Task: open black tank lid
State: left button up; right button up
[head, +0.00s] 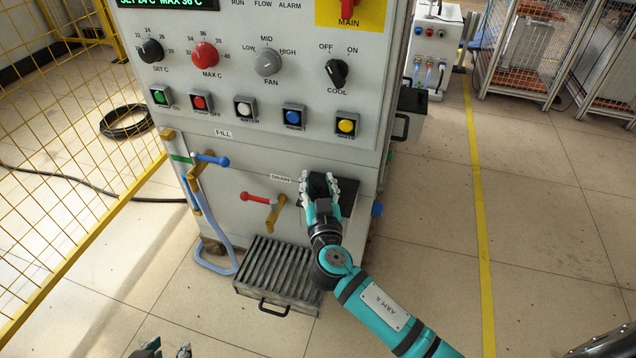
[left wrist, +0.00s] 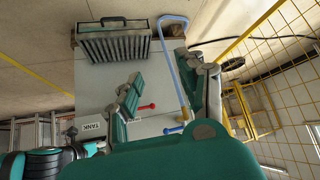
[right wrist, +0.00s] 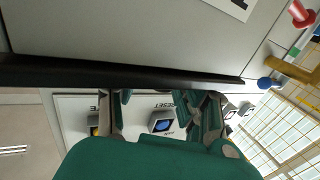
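The black tank lid (head: 347,196) is a dark flat panel low on the front of the grey machine, partly hidden by my right gripper. My right gripper (head: 320,180) is over it, with its two fingers apart. In the right wrist view the lid (right wrist: 130,72) shows as a long black bar across the picture, and the open fingers (right wrist: 160,105) are just below it; I cannot tell whether they touch. My left gripper (head: 168,350) is at the bottom edge of the head view, away from the lid. Its fingers are apart in the left wrist view (left wrist: 165,95), with nothing visible between them.
A red-handled drain valve (head: 262,199) is left of the lid, and a blue-handled fill valve (head: 212,160) is further left. A slatted metal tray (head: 275,275) sits on the floor below. A yellow mesh fence (head: 75,150) stands at left.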

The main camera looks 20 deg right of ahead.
grip_shut()
jog(key=shift+f, duration=0.15)
